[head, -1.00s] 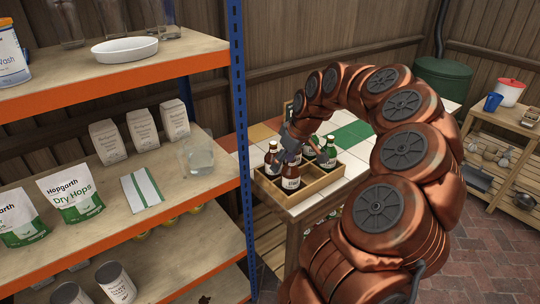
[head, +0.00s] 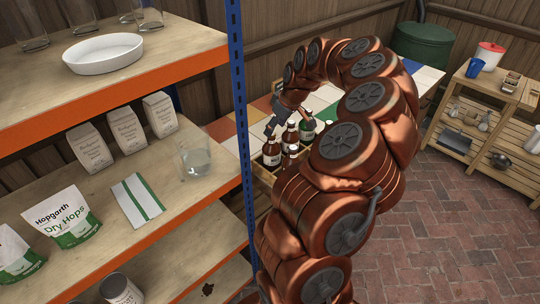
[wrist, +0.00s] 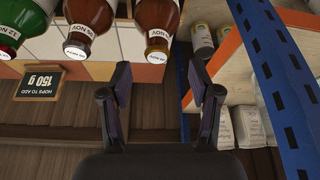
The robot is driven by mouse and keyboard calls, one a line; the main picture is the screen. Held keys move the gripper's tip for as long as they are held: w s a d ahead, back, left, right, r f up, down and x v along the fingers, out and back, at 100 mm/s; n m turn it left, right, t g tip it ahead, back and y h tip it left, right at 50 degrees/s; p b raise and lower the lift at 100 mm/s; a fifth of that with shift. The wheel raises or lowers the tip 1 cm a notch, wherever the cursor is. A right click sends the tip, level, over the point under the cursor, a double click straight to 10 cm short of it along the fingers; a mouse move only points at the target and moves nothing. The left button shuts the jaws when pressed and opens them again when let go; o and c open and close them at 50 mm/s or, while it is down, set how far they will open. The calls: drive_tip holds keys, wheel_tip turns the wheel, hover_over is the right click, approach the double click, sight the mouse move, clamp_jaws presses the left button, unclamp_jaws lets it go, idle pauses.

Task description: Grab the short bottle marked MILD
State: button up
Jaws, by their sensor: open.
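In the head view my gripper (head: 271,123) is small, behind the bottles.
A blue shelf post (wrist: 275,75) stands close beside my gripper. The shelves hold a glass jug (head: 195,160), white packets (head: 125,130) and a white dish (head: 103,53). A small chalkboard sign (wrist: 38,82) reads hops to add 150 g. Brick floor is open at right.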

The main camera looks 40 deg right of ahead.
drive_tip(key=p, duration=0.3)
hover_over(271, 152)
drive_tip(key=w+d, duration=0.2)
drive_tip(key=shift+f, duration=2.45)
drive_tip(key=shift+c, duration=0.4)
clamp_jaws()
